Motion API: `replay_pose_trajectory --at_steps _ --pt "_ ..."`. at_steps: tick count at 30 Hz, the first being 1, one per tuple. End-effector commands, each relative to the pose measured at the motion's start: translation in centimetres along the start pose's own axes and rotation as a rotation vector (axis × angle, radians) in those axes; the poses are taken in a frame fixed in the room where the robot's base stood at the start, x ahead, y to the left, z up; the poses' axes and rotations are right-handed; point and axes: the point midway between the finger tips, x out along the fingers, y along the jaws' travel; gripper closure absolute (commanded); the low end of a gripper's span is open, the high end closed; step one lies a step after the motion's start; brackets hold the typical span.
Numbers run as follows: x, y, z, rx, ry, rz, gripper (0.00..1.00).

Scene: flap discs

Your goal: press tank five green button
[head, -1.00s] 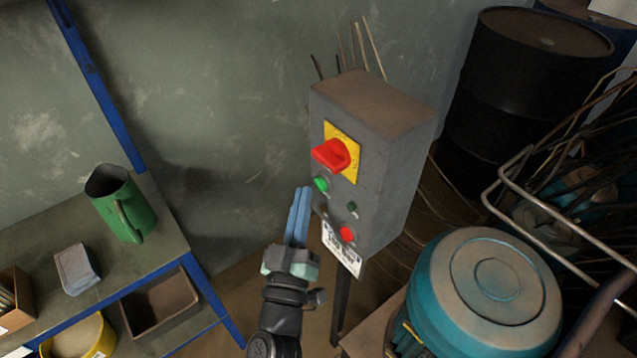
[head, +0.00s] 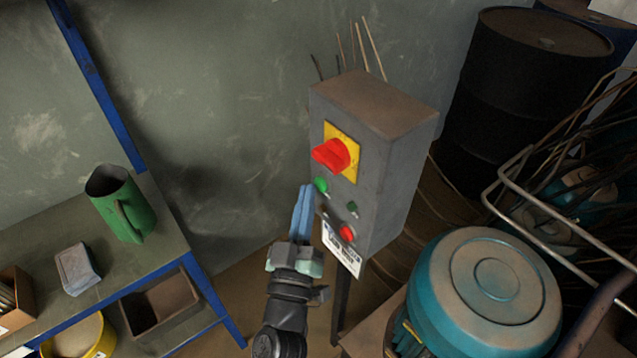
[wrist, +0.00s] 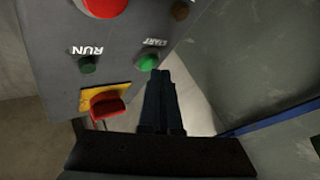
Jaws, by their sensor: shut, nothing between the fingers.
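A grey control box (head: 386,190) on a post carries a red rotary switch (head: 331,154) on a yellow plate. Below the switch is a bright green button (head: 320,185), labelled START in the wrist view (wrist: 148,62). A darker green piece labelled RUN (wrist: 87,65) sits beside it, and a red button (head: 347,233) is lower on the face. My gripper (head: 304,190) is shut and empty, its blue fingers pointing up just below and left of the green button. In the wrist view the fingertips (wrist: 160,75) are close to the green button. I cannot tell whether they touch.
A shelf with a green jug (head: 122,205) stands at the left. A teal round-topped machine (head: 487,290) is at the lower right, with a metal rail (head: 560,210) behind it. A black drum (head: 520,90) stands at the back right.

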Motion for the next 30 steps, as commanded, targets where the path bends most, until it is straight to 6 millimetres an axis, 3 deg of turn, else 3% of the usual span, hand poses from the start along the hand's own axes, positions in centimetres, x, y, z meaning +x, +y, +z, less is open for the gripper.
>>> replay_pose_trajectory --at_steps 30 --pt "0.74 0.62 0.57 -0.001 -0.001 0.002 1.0"
